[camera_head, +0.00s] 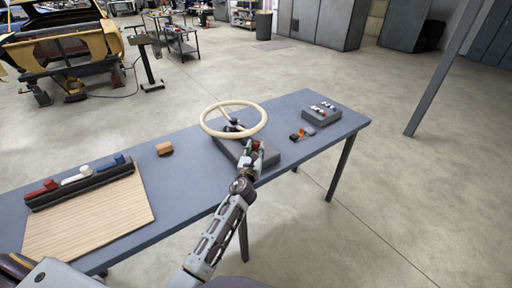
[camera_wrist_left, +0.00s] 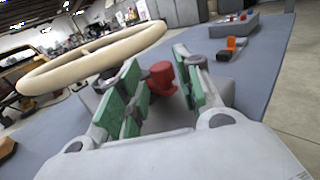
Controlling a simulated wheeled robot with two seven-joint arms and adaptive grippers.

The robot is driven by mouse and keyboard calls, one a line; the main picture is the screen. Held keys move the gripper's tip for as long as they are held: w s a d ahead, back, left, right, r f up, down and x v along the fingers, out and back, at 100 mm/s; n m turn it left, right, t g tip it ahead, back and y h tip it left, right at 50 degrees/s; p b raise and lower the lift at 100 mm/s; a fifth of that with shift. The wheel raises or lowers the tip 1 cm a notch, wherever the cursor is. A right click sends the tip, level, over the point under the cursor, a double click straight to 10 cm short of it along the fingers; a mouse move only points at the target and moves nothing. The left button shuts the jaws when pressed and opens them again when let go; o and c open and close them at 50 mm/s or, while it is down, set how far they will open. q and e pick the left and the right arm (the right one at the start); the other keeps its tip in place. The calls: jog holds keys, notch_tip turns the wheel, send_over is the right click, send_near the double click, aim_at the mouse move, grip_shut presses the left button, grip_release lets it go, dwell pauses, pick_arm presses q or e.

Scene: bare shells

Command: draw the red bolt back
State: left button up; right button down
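A red block (camera_head: 42,191), perhaps the red bolt, sits at the left end of a dark rail (camera_head: 80,187) along the far edge of a wooden board. A red knob with a round top (camera_wrist_left: 162,78) stands by the grey box (camera_head: 231,150) under the cream wheel (camera_head: 234,104). My left gripper (camera_head: 255,148) is at that box, under the wheel's near side. Its green-padded fingers (camera_wrist_left: 162,88) are apart, one on each side of the red knob. I cannot tell whether they touch it. My right gripper is not in view.
The cream wheel's rim (camera_wrist_left: 92,60) is close to my left fingers. White (camera_head: 77,176) and blue (camera_head: 110,163) blocks share the rail. An orange lever (camera_head: 301,133) and a grey button box (camera_head: 322,116) stand at the right.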

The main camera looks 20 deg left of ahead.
pick_arm(q)
jog(key=shift+w+a, duration=0.1)
jog(key=shift+w, duration=0.85)
grip_shut()
